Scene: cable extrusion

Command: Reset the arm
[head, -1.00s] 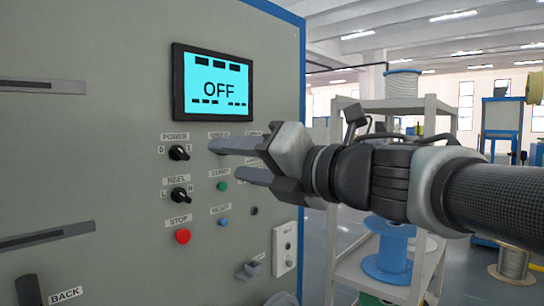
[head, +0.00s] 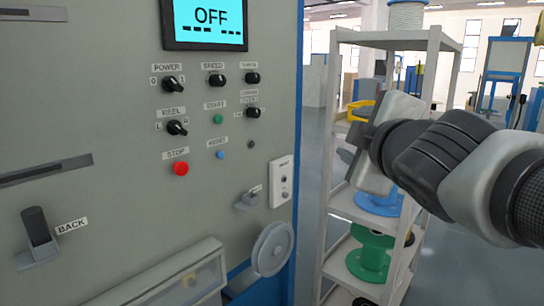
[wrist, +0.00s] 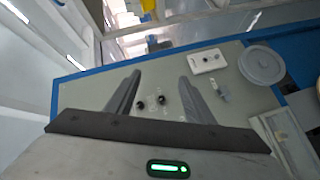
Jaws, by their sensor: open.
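My gripper (head: 374,145) is on the right in the head view, in front of the shelf rack and to the right of the machine panel, apart from both. Its fingers are mostly hidden there. In the wrist view, my gripper (wrist: 158,86) shows two spread fingers with nothing between them. The grey control panel (head: 120,120) has a display (head: 210,20) reading OFF. Below it are the POWER knob (head: 173,84), REEL knob (head: 177,128), SPEED knob (head: 216,81), red STOP button (head: 181,168), green START button (head: 217,119) and blue RESET button (head: 220,155).
A pale shelf rack (head: 335,160) with a blue spool (head: 380,203) and a green spool (head: 368,260) stands behind my arm. A grey wheel (head: 272,248) and a BACK lever (head: 37,228) are on the machine. Floor shows between machine and rack.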

